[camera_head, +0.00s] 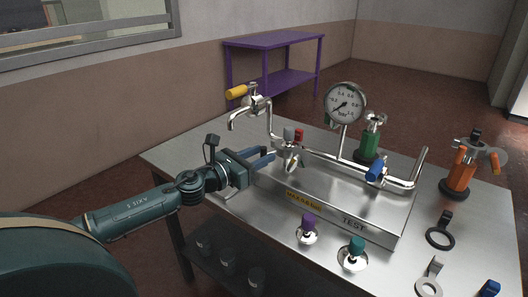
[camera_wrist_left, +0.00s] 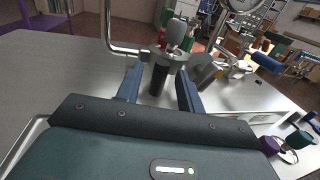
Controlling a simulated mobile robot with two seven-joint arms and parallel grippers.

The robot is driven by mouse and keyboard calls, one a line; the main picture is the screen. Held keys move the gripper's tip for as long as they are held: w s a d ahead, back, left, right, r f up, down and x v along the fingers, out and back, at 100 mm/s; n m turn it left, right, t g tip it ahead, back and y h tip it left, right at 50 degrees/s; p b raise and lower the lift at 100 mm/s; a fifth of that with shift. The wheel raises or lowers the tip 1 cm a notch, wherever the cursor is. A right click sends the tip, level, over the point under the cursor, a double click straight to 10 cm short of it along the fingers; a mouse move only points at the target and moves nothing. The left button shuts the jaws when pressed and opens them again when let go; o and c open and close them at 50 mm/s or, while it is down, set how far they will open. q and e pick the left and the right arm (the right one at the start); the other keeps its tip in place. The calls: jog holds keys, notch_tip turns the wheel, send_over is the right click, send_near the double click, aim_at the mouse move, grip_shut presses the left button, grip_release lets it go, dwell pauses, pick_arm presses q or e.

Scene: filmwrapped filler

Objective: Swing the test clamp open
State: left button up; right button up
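The test clamp (camera_head: 291,157) appears to be the silver fitting with a grey knob on the pipe, above the metal tray marked TEST (camera_head: 390,239). In the left wrist view the clamp (camera_wrist_left: 177,57) is straight ahead, with a dark cylindrical piece (camera_wrist_left: 158,79) reaching down between my fingers. I cannot tell whether the clamp is closed. My left gripper (camera_head: 264,158) is at the clamp's left side. Its two blue fingers are apart in the left wrist view (camera_wrist_left: 160,88), on either side of the dark piece, with visible gaps. My right gripper is not in view.
A pressure gauge (camera_head: 345,104) stands on the pipe, with a yellow-handled tap (camera_head: 236,91) at left. Green (camera_head: 370,139) and orange (camera_head: 461,166) valves stand behind and right. Purple (camera_head: 308,222) and teal (camera_head: 355,246) knobs stand before the tray. The table's left corner is clear.

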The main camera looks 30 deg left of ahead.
pick_arm(q)
jog(key=shift+x, duration=0.9)
grip_shut()
